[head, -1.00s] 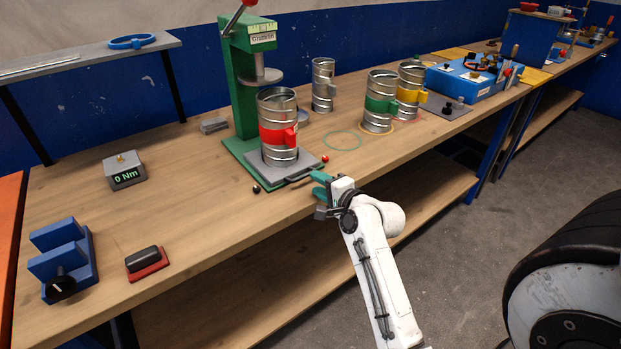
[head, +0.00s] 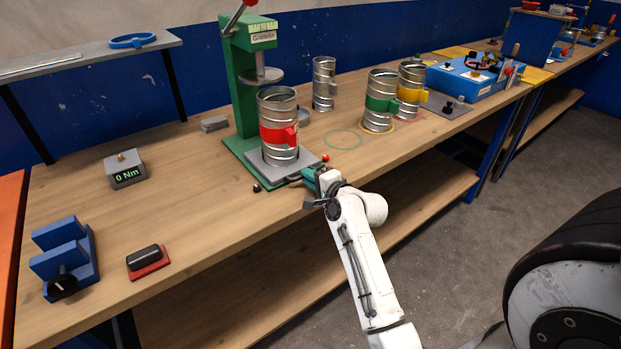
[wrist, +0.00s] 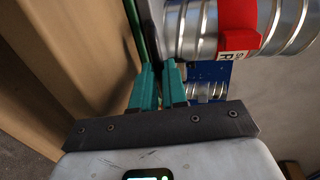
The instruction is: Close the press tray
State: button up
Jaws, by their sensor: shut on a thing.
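The green press (head: 240,90) stands on the bench with a red lever on top and a round plate on its column. Its grey tray (head: 311,160) sits at the base and carries a spiral duct with a red band (head: 278,130), upright. The tray's handle is at its front edge, largely hidden by my gripper. My gripper (head: 312,178) is at that handle, its teal fingers shut on it. In the wrist view the teal fingers (wrist: 160,82) are close together beside the tray edge, and the red-banded duct (wrist: 238,28) fills the upper right.
Ducts with a green band (head: 380,104) and a yellow band (head: 411,92) stand to the right, a plain duct (head: 324,85) behind.

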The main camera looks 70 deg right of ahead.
aim_at(291, 163)
grip_shut()
jog(key=x, duration=0.2)
jog(key=r+x, duration=0.1)
jog(key=x, duration=0.4)
jog(key=shift+w+d+r+b, duration=0.15)
jog(key=shift+w+d+b, duration=0.05)
jog(key=shift+w+b, duration=0.15)
jog(key=shift+w+r, duration=0.1)
jog(key=shift+w, duration=0.05)
jog(key=shift+o, duration=2.2)
grip_release()
jog(key=shift+w+d, duration=0.1)
jog(key=shift+d, duration=0.1)
jog(key=shift+o, duration=0.7)
